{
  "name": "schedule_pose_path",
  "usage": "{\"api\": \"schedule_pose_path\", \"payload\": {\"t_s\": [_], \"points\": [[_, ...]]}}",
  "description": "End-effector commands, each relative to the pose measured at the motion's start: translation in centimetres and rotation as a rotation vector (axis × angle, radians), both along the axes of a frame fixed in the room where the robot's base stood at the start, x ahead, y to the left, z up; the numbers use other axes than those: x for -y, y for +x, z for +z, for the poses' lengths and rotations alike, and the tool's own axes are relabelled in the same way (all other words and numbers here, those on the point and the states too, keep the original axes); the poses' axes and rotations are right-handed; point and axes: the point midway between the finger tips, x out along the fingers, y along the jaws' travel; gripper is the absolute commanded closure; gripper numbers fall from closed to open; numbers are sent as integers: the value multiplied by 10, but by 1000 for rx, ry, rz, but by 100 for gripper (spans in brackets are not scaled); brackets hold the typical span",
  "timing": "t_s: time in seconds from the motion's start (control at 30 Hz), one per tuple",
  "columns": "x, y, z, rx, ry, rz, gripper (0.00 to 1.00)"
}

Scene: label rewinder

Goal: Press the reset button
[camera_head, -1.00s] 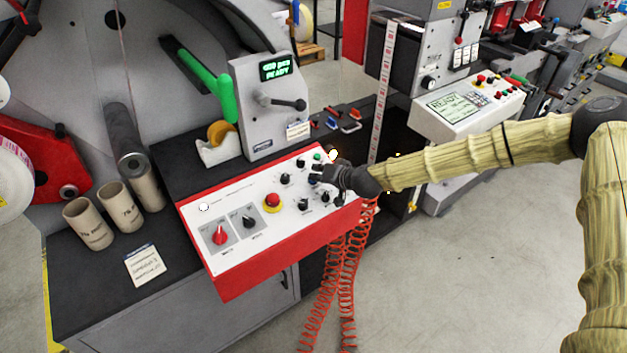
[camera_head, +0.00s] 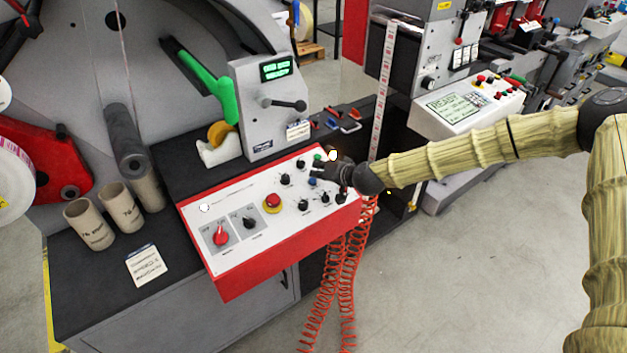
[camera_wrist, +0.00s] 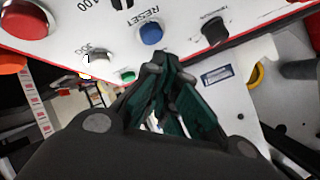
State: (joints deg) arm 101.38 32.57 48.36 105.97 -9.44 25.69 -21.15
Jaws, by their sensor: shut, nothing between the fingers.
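The reset button is a round blue button (camera_wrist: 150,33) under a RESET label in the wrist view. It also shows as a small blue dot on the white panel in the head view (camera_head: 312,183). My gripper (camera_wrist: 165,72) is shut and empty, with its dark green fingers together. In the wrist view the fingertips sit just below the blue button, apart from it in the picture. In the head view my gripper (camera_head: 317,171) hangs over the right part of the panel, close to the blue button. Whether the tips touch the panel cannot be told.
The red-edged control panel (camera_head: 231,261) carries several black knobs, a red emergency stop (camera_head: 272,202) and a red switch (camera_head: 220,236). A green button (camera_wrist: 125,76) and a black knob (camera_wrist: 214,32) flank the fingers. Coiled red hoses (camera_head: 345,265) hang in front.

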Motion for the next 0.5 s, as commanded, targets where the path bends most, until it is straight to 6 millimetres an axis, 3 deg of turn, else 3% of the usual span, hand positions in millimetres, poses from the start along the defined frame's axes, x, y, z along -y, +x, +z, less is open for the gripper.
{"api": "schedule_pose_path", "payload": {"t_s": [0.5], "points": [[6, -8, 39, 2, 0, 1, 100]]}}
